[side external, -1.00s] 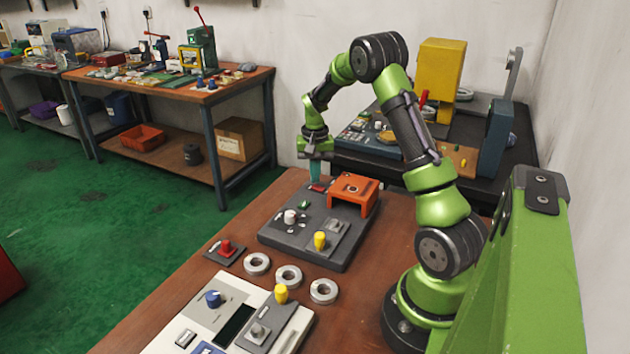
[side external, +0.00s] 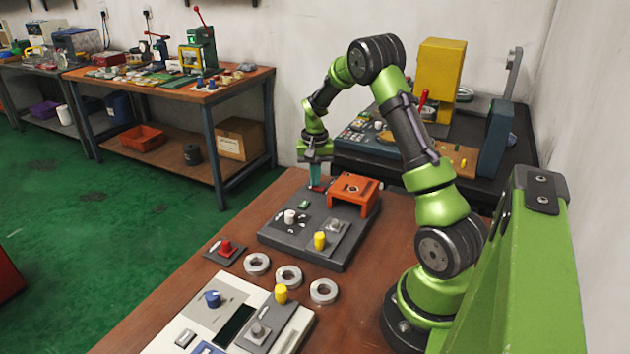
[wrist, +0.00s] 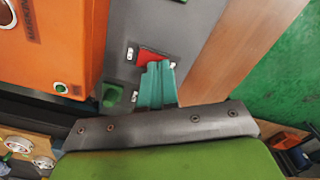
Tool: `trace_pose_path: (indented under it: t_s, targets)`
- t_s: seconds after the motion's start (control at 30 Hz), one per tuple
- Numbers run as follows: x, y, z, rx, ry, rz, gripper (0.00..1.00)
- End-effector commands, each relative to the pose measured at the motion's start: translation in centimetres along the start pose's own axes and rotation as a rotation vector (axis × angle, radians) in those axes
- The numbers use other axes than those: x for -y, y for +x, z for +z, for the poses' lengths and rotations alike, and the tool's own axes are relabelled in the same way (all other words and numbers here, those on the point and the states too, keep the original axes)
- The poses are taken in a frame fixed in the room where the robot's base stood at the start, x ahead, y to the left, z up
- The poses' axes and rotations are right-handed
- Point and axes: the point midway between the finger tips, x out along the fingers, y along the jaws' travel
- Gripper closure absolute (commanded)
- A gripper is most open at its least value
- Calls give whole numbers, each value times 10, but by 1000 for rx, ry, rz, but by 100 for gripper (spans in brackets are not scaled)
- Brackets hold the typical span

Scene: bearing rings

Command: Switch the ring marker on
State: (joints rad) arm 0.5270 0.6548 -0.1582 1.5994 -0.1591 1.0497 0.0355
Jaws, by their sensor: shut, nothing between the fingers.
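The ring marker (side external: 290,236) is a dark grey panel with an orange housing (side external: 352,194) at its back right. A red switch (side external: 321,186) sits at the panel's back edge; in the wrist view the red switch (wrist: 150,57) lies between two small pale fittings. My gripper (side external: 315,184) is shut and empty, with its teal fingertips (wrist: 157,68) right at the red switch and covering part of it. I cannot tell whether they touch it or which way it is set. A green button (side external: 304,205) is nearby on the panel, also in the wrist view (wrist: 112,95).
The orange housing stands close beside my fingers. A white knob (side external: 290,216) and a yellow knob (side external: 320,240) rise from the panel. Three metal rings (side external: 289,275) lie in front, near a red-button box (side external: 226,248) and a pale control panel (side external: 190,322).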

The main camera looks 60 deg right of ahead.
Motion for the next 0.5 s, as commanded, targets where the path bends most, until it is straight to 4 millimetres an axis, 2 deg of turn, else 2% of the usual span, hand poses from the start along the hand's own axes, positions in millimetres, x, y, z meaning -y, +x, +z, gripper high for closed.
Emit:
trace_pose_path:
  t_s: [0.5]
  targets:
    - [0, 8, 0, 0, 0, 0, 100]
